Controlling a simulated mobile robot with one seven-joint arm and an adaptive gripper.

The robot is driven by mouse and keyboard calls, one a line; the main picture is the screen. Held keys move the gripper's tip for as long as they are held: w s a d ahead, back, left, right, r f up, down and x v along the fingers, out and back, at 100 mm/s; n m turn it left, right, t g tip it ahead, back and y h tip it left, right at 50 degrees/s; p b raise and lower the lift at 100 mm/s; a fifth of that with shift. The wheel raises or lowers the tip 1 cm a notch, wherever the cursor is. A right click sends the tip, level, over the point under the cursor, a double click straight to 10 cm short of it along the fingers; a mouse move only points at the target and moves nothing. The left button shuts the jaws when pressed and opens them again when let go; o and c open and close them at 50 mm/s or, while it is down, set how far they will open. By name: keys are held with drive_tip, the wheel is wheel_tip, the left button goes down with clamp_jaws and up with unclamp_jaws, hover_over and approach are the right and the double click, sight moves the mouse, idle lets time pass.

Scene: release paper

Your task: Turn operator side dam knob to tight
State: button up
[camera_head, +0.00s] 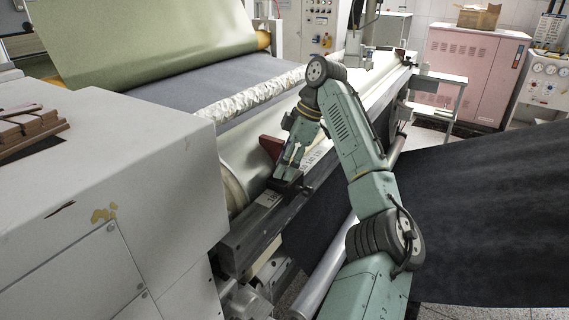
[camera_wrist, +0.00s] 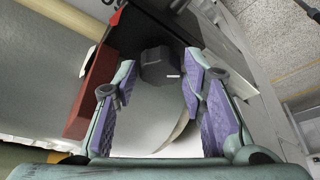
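A dark grey faceted knob (camera_wrist: 158,64) with a small white mark on its right side shows in the wrist view, just beyond and between the fingertips. My gripper (camera_wrist: 161,75) has its two purple-padded fingers spread, one on each side of the knob, with a visible gap to it. Nothing is held. A red side dam block (camera_wrist: 96,92) stands left of the fingers; it also shows in the head view (camera_head: 271,147) beside the roller. In the head view my gripper reaches down at the dark rail, and the knob cannot be made out there.
A pale roller (camera_head: 235,166) lies left of the rail, and a dark rail (camera_head: 262,222) runs along the machine front. A large grey housing (camera_head: 120,180) closes off the left. Dark sheet material (camera_head: 490,215) spreads at the right. A pink cabinet (camera_head: 468,75) stands behind.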

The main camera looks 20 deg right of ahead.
drive_tip(key=shift+o, duration=1.3)
drive_tip(key=shift+r, duration=0.1)
drive_tip(key=v, duration=0.7)
drive_tip(key=shift+d+r, duration=0.25)
drive_tip(key=shift+r, duration=0.1)
drive_tip(key=shift+s, duration=0.1)
drive_tip(key=shift+c, duration=0.6)
